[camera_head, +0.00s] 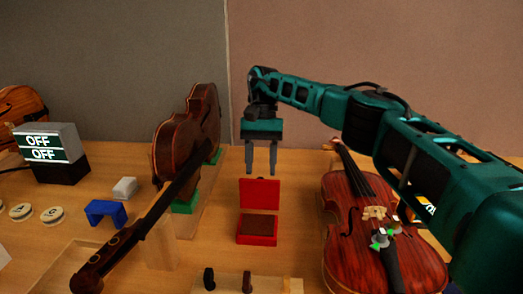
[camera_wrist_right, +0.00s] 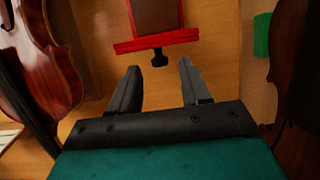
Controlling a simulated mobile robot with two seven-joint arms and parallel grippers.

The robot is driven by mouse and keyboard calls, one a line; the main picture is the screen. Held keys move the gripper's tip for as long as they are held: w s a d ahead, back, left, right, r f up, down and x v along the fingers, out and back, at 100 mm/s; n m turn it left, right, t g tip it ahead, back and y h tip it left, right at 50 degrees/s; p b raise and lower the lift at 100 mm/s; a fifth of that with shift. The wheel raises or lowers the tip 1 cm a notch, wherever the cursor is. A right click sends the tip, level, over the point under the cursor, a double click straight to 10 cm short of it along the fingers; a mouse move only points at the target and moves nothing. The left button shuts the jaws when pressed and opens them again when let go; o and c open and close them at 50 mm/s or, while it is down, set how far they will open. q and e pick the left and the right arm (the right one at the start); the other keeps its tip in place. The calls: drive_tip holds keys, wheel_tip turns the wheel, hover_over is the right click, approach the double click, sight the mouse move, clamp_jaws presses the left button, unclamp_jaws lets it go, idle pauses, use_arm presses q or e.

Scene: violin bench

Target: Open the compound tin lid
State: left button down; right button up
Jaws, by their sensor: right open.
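The red compound tin (camera_head: 257,240) stands on the bench in the middle of the head view, with brown compound (camera_head: 257,226) inside. Its red lid (camera_head: 259,193) stands up at the back, open. In the right wrist view the tin's red edge (camera_wrist_right: 157,41) shows at the top, with a small black knob (camera_wrist_right: 159,58) at its middle. My right gripper (camera_head: 261,172) points down just behind and above the raised lid. Its two fingers are apart and empty, and they also show in the right wrist view (camera_wrist_right: 157,75). My left gripper is not in view.
A violin (camera_head: 345,225) lies to the right of the tin. Another violin (camera_head: 188,135) stands on green supports (camera_head: 186,206) to the left. A blue bracket (camera_head: 106,211), a white block (camera_head: 124,187) and an OFF display box (camera_head: 48,143) are further left. Small pegs stand in front.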

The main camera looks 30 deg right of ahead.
drive_tip(key=shift+p+v, duration=0.45)
drive_tip(key=shift+v, duration=2.15)
